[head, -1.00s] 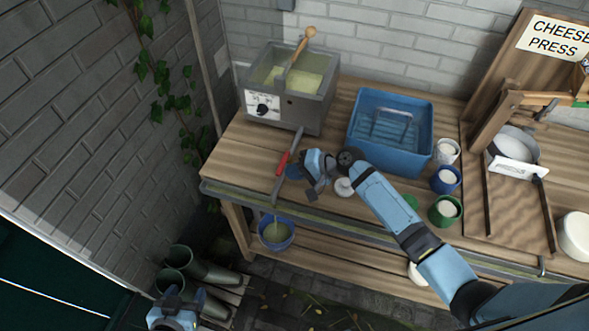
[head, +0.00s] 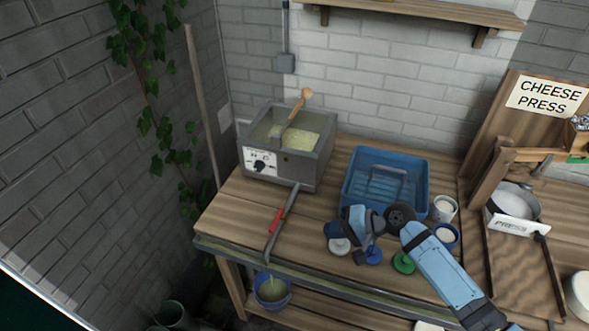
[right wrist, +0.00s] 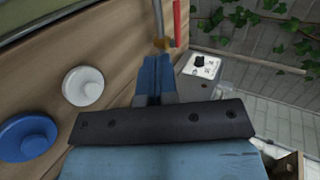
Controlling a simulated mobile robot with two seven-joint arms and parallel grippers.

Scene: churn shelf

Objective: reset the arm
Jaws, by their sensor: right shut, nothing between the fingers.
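My right gripper (head: 361,257) is above the front of the wooden bench (head: 228,215), near several round lids, and holds nothing. Its blue fingers (right wrist: 154,75) are together in the right wrist view. A white lid (head: 340,245) and a blue lid (head: 373,256) lie close to it in the head view, with a green lid (head: 403,263) to the right. The right wrist view shows the white lid (right wrist: 83,86) and the blue lid (right wrist: 27,138) left of the fingers. My left gripper is out of view.
A grey vat (head: 315,165) with a red-handled outlet pipe (head: 277,220) stands left, above a blue bucket (head: 272,303). A blue tub (head: 350,205) and cups, one white (head: 445,205), stand behind my arm. The press sign (head: 520,222) is at right.

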